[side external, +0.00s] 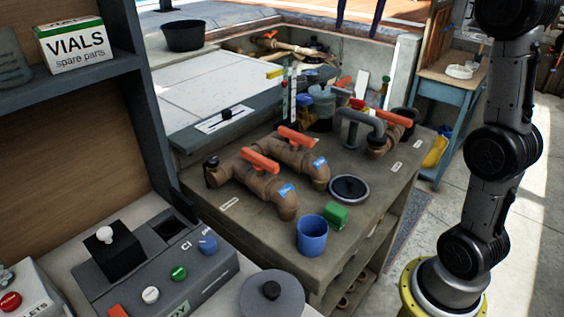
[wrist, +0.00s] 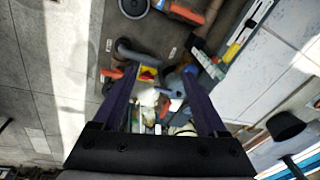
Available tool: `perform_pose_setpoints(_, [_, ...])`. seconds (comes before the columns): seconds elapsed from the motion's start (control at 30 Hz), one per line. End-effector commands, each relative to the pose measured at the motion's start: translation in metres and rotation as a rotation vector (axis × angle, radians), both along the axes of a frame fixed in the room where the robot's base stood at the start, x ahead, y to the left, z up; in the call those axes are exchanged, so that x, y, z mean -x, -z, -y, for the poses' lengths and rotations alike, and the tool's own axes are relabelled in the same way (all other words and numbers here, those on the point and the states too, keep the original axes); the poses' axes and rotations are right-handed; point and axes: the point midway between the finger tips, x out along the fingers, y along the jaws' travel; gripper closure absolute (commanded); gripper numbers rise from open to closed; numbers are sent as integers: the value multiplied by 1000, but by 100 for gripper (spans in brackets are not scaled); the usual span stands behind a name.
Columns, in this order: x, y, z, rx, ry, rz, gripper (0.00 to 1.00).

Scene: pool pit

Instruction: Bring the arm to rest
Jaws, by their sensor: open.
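My gripper (wrist: 160,72) shows in the wrist view as two dark purple fingers spread apart with nothing between them. In the side external view the tips of my gripper (side external: 357,32) hang down at the top edge, high above the far end of the work area. The rest of the hand is out of that frame. Beyond the fingers in the wrist view lies a blurred cluster of bottles and small parts, apart from the fingers.
A grey control panel (side external: 150,270) and a shelf with a vials box (side external: 73,45) stand at left.

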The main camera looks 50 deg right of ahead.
Motion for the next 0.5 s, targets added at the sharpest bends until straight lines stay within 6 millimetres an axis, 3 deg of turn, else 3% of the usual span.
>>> perform_pose_setpoints(0.03, [15, -4, -20, 11, -57, 18, 25])
perform_pose_setpoints(0.1, [32, -3, -42, 26, -136, 39, 25])
perform_pose_setpoints(0.27, [74, 12, -83, 65, -330, 90, 25])
perform_pose_setpoints(0.5, [134, 65, -122, 133, -627, 158, 25])
